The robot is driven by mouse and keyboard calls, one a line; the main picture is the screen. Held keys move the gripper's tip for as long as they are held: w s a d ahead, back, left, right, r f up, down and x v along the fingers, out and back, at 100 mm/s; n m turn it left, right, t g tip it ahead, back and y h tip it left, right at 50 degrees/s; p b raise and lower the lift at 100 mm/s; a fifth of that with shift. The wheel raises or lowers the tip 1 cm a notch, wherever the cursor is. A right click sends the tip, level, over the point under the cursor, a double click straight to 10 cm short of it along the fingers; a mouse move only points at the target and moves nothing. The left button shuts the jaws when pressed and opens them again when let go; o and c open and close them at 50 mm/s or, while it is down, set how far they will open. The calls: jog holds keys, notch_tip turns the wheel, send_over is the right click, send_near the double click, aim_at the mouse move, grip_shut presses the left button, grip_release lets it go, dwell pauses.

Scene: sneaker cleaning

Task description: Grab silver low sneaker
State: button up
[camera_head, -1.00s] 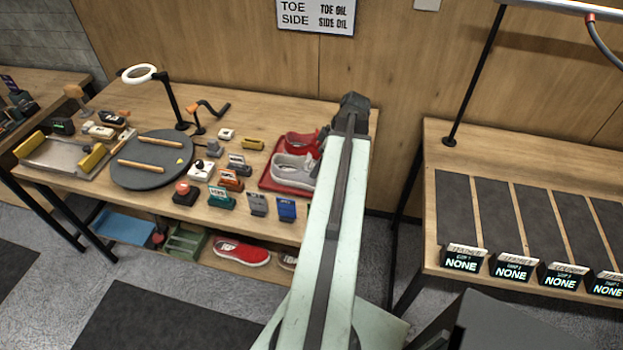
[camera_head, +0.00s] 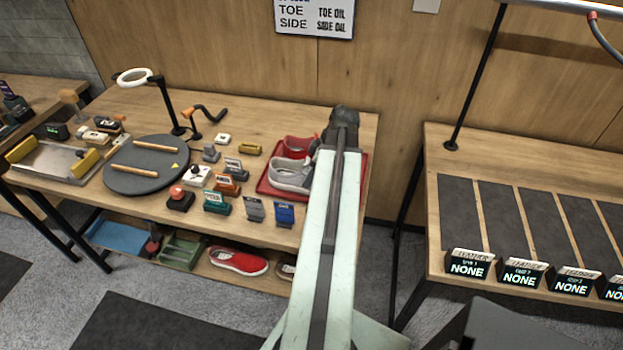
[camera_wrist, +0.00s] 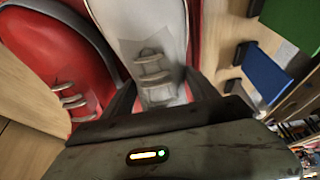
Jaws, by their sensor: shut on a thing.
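The silver low sneaker (camera_head: 289,174) sits on a red tray (camera_head: 268,187) at the right end of the wooden table. It fills the middle of the wrist view (camera_wrist: 150,45), with its laces close to my gripper. My gripper (camera_wrist: 155,98) is shut on this sneaker, one dark finger on each side of it. In the head view my arm hides the gripper and part of the tray. A red sneaker (camera_wrist: 60,60) lies beside the silver one, on the left in the wrist view; it also shows behind it in the head view (camera_head: 297,146).
Several small stands and labelled blocks, such as a blue one (camera_head: 284,214), stand left of the tray. A round dark turntable (camera_head: 147,180) is farther left. Another red shoe (camera_head: 238,261) lies on the lower shelf. A second table (camera_head: 460,205) with dark mats is at right.

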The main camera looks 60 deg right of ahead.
notch_tip(320, 180, up, 10)
jog(key=p, duration=1)
jog(key=shift+r, duration=0.25)
